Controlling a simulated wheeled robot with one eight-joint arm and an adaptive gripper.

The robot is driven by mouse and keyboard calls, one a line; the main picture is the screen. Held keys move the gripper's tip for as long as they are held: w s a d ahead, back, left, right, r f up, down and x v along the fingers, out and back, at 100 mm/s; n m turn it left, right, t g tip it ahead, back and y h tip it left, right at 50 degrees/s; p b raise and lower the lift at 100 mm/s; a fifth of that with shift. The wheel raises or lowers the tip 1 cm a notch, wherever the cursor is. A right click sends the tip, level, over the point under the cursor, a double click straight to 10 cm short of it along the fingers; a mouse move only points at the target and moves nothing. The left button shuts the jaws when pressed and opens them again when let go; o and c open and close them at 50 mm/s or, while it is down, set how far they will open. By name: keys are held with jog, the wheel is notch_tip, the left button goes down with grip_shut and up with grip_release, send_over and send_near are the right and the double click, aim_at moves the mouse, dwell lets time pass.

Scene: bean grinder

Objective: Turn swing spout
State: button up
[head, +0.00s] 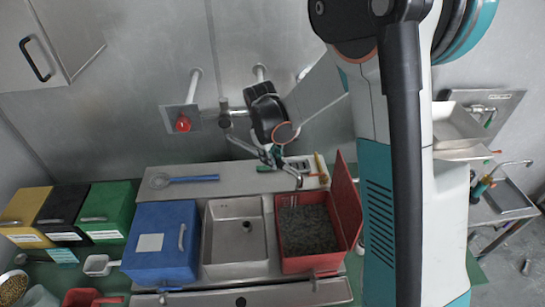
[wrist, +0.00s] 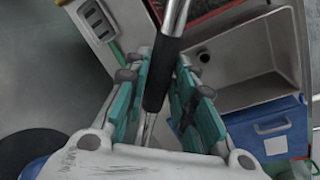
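The swing spout is a chrome pipe with a dark sleeve (wrist: 160,75). In the wrist view it passes between the teal fingers of my gripper (wrist: 165,70). A finger lies close on each side of the sleeve, and I cannot tell whether they press on it. In the head view my gripper (head: 277,155) is low in front of the back wall, at the spout. The chrome pipe of the spout (head: 240,143) runs from the wall fitting to my gripper. Its curved end (head: 296,178) hangs above the ledge behind the red bin. My gripper hides part of the spout.
Below are a steel sink (head: 209,240), a blue box (head: 160,248) on its left and an open red bin (head: 283,262) of dark granules on its right. A blue-handled strainer (head: 190,179) lies on the ledge. A red knob (head: 183,124) is on the wall to the left.

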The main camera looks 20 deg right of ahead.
grip_shut()
jog(key=shift+a, duration=0.1)
jog(key=s+a+m+g+b, duration=0.1)
jog(key=s+a+m+b, duration=0.2)
jog(key=a+m, duration=0.6)
jog(key=shift+a+g+b, duration=0.3)
jog(key=shift+a+b, duration=1.1)
jog(key=shift+a, duration=1.8)
jog(key=o, duration=0.7)
grip_release()
